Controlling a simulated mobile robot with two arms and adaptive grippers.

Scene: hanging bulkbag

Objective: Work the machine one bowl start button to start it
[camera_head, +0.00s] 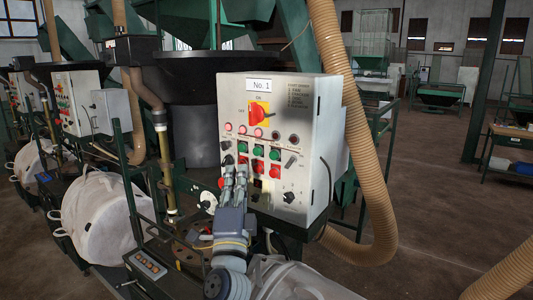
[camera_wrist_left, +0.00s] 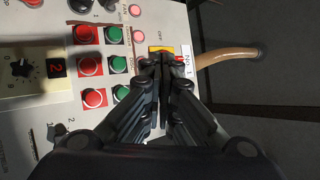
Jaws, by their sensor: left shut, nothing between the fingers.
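The machine one control box (camera_head: 300,110) is a pale panel labelled "No. 1". It has a row of three green buttons (camera_head: 258,150) above a row of red buttons (camera_head: 274,171). In the left wrist view the panel appears turned on its side, with the green buttons (camera_wrist_left: 115,62) next to the red ones (camera_wrist_left: 91,65). My left gripper (camera_head: 235,172) is shut and empty in front of the panel's lower left part. Its fingers (camera_wrist_left: 162,62) cover part of the panel. My right gripper is not in view.
A red and yellow rotary switch (camera_head: 259,110) sits above the buttons. Several black knobs (camera_head: 290,161) are beside them. A thick tan hose (camera_head: 345,100) runs right of the box. White bulk bags (camera_head: 95,215) hang at the left. Open floor (camera_head: 430,170) lies to the right.

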